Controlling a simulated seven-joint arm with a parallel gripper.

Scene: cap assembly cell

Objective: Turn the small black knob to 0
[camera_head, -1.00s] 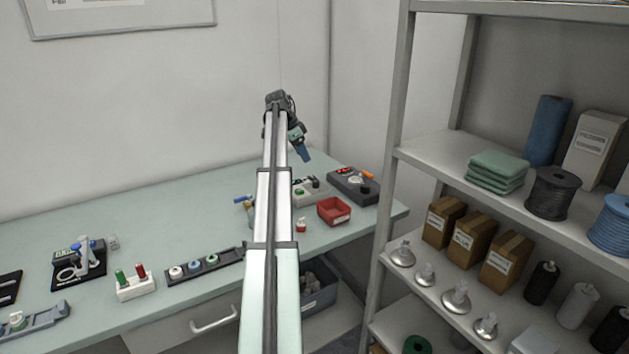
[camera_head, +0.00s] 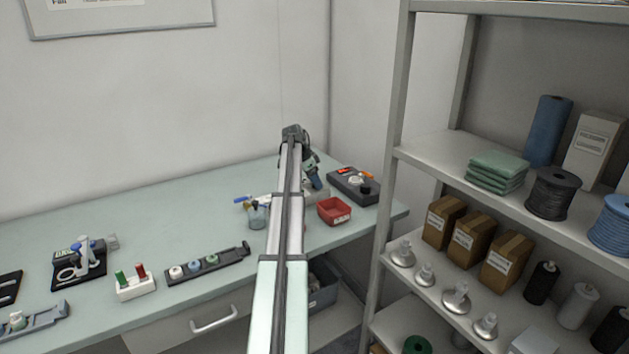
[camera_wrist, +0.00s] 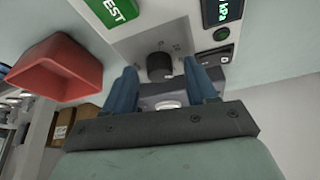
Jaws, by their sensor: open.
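The small black knob (camera_wrist: 158,66) sits on the pale face of a test unit in the wrist view. Small marks lie around it, too small to read, and I cannot tell its setting. My gripper (camera_wrist: 161,72) is open, with one blue finger on each side of the knob; I cannot tell whether they touch it. In the head view my gripper (camera_head: 317,184) is low over the pale test unit (camera_head: 309,195), which my arm partly hides. The knob cannot be made out there.
The unit carries a green TEST label (camera_wrist: 115,8), a kPa display (camera_wrist: 222,10) and a green button (camera_wrist: 221,34). A red bin (camera_wrist: 58,69) stands close to the left in the wrist view.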

